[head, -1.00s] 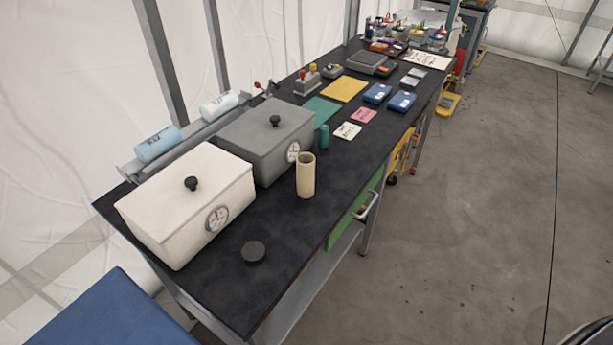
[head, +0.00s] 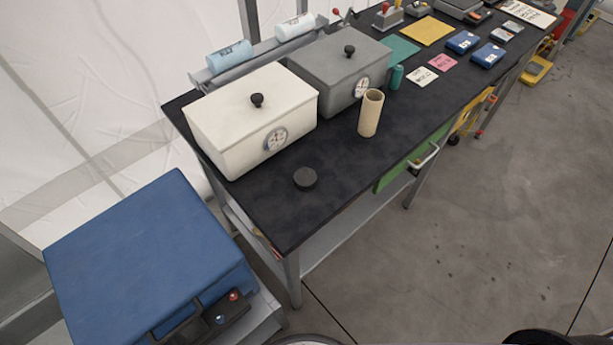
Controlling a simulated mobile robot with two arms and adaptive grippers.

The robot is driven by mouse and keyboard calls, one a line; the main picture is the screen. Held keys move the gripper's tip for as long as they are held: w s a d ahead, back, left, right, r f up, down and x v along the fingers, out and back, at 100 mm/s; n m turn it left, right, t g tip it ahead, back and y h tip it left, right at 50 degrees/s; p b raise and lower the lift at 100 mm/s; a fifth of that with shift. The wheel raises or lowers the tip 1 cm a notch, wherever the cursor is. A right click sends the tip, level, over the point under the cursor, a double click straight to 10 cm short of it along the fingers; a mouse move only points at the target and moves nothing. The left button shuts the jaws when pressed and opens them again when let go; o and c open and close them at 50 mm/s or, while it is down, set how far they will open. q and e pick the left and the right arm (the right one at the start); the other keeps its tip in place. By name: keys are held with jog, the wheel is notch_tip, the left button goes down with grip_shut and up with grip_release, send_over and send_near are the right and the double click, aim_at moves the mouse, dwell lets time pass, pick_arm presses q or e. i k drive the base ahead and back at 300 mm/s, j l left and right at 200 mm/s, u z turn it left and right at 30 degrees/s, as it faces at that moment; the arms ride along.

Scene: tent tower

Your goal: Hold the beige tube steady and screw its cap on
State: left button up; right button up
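The beige tube (head: 370,114) stands upright and open-topped on the black bench, in front of the grey box. A round black cap (head: 305,178) lies flat on the bench near its front edge, to the left of the tube and apart from it. Neither of my grippers can be seen in the head view. Nothing touches the tube or the cap.
A white box (head: 235,135) and a grey box (head: 325,85), each with a dial and knob, stand behind the cap and tube. A green cylinder (head: 396,77) stands near the tube. A blue-topped unit (head: 140,260) is at lower left. The bench (head: 345,165) is clear around the cap.

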aim_at(373, 100)
jog(key=u, duration=1.7)
jog(key=k+l, duration=0.55)
jog(key=k, duration=0.15)
